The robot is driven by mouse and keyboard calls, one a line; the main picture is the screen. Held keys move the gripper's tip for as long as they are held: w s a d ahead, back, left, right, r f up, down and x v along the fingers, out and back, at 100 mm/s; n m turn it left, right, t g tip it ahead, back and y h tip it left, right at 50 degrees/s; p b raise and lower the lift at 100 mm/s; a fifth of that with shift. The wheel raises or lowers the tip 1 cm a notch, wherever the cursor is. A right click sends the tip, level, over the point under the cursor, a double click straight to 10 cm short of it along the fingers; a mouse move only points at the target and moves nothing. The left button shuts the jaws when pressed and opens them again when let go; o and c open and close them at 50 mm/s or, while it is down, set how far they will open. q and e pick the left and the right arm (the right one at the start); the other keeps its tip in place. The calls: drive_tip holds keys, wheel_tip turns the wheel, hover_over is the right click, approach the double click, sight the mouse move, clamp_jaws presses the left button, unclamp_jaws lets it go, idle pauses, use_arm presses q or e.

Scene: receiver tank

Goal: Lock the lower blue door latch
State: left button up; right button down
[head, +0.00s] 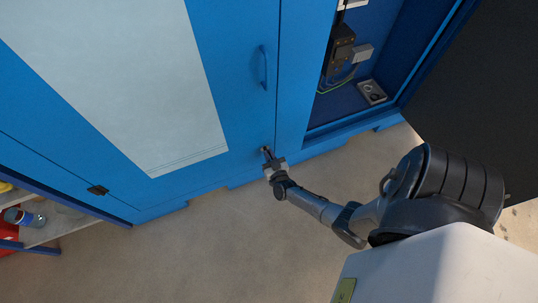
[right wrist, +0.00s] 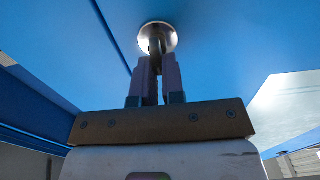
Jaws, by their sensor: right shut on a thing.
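The lower latch (right wrist: 158,35) is a small round metal piece with a knob, set on the blue door (head: 235,100) near its lower right edge. In the head view it is mostly hidden by my right gripper (head: 267,153). In the right wrist view my right gripper (right wrist: 158,72) has its two fingers closed on the latch's knob, with a narrow gap between them. The latch's turned position cannot be told. My left gripper is not in view.
A blue handle (head: 264,67) stands out higher on the door. To the right, an open cabinet bay (head: 345,100) holds electrical parts, beside a dark panel (head: 475,90). A shelf with a bottle (head: 25,217) is at the lower left. The floor (head: 230,250) in front is clear.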

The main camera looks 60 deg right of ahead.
idle(0.3)
drive_tip(key=m, duration=0.4)
drive_tip(key=shift+s+d+f, duration=0.1)
drive_tip(key=shift+s+d, duration=0.05)
drive_tip(key=shift+d, duration=0.05)
drive_tip(key=m, duration=0.2)
drive_tip(key=m+b, duration=0.1)
drive_tip(key=m, duration=0.1)
drive_tip(key=shift+s+d+f+m, duration=0.15)
drive_tip(key=shift+f+m, duration=0.05)
drive_tip(key=shift+m, duration=0.2)
drive_tip(key=m+b, duration=0.1)
drive_tip(key=m, duration=0.3)
drive_tip(key=shift+d+f, duration=0.1)
drive_tip(key=shift+f, duration=0.1)
drive_tip(key=shift+s+f+m+b, duration=0.15)
drive_tip(key=shift+m+b, duration=0.55)
drive_tip(key=shift+m, duration=1.8)
